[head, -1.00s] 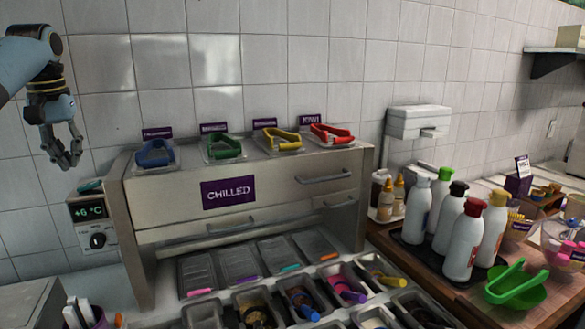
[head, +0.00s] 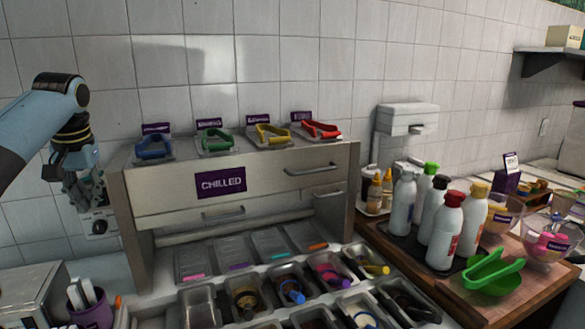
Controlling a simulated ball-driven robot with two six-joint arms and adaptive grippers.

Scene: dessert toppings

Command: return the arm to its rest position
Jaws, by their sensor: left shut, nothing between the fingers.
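My left gripper (head: 84,202) hangs at the left side of the view, pointing down, in front of the left end of the chilled cabinet and its control box. It looks shut and empty. My left arm (head: 45,115) comes in from the left edge, bent at the elbow-like joint above the gripper. The gripper covers most of the control box's display. My right gripper is out of view.
The steel chilled cabinet (head: 265,185) stands right of the gripper, with coloured tongs on top. Several topping pans (head: 200,305) lie in front. A purple cup of utensils (head: 92,311) stands below the gripper. Bottles (head: 445,232) and a green bowl with tongs (head: 492,280) are at right.

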